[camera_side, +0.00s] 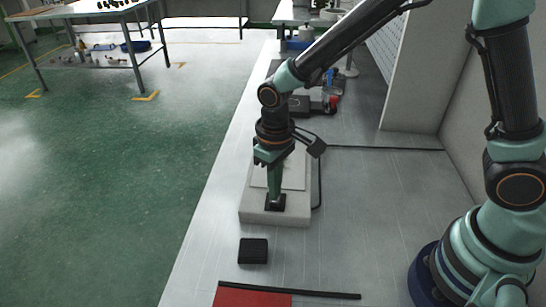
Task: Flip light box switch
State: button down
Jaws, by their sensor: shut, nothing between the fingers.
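The light box (295,217) is a pale, low slab on the white bench, with a lighter panel on top. A small black switch block (275,203) sits at its near edge. My gripper (274,195) points down with its fingers closed and empty. Its tips are right at the black switch block and hide part of it. I cannot tell whether they touch or press it. The switch's on or off position is too small to make out.
A black block (253,251) lies on the bench in front of the light box. A red mat (252,297) with a black strip (290,290) is at the near edge. Dark equipment (302,106) stands behind. A black cable (319,185) runs along the box's right side. Bench to the right is clear.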

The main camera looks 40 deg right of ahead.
jog(key=shift+f, duration=1.05)
dwell(0.8)
jog(key=shift+r, duration=3.55)
jog(key=s+d+r+m+t, duration=0.1)
jog(key=s+d+r+t, duration=0.1)
jog(key=d+r, duration=0.4)
jog(key=s+d+r+m+t, duration=0.2)
jog(key=s+d+r, duration=0.3)
jog(key=d, duration=0.4)
jog(key=shift+s+r+t, duration=0.2)
jog(key=shift+r+t, duration=0.6)
jog(key=shift+r, duration=0.05)
